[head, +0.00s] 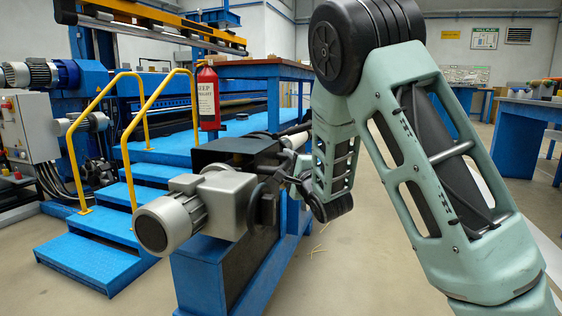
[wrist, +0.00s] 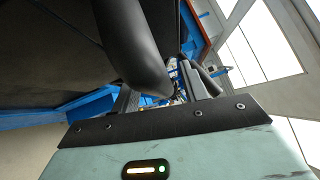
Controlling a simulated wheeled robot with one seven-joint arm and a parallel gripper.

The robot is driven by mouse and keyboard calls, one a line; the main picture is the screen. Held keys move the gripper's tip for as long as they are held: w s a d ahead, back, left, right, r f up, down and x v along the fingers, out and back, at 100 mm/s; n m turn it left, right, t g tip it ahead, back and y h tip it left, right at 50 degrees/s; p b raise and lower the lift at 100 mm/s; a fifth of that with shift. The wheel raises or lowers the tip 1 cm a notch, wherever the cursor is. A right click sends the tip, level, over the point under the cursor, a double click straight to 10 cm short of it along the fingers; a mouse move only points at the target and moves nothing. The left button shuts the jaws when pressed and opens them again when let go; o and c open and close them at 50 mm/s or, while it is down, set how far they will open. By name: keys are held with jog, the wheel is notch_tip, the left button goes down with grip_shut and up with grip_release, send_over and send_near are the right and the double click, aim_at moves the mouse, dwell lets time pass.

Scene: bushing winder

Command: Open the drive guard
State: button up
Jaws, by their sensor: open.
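The drive guard (head: 235,148) is a dark box-like cover behind the grey motor and gearbox on the blue stand. It looks closed, though my arm and the gearbox hide part of it. My gripper (head: 279,176) is at the right side of the guard, small and partly hidden against dark parts. In the wrist view, my gripper (wrist: 162,97) is open. A thick black curved bar (wrist: 132,50), seemingly a handle, runs down to the gap between the fingers. I cannot tell if it touches them. A dark flat panel (wrist: 50,55), likely the guard, fills the upper left.
A grey motor (head: 172,220) and gearbox (head: 222,200) stick out at the front of the blue stand (head: 200,280). Blue steps (head: 95,262) with yellow rails stand left. A red fire extinguisher (head: 207,98) is behind.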

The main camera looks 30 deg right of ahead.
grip_shut()
jog(key=shift+r, duration=0.1)
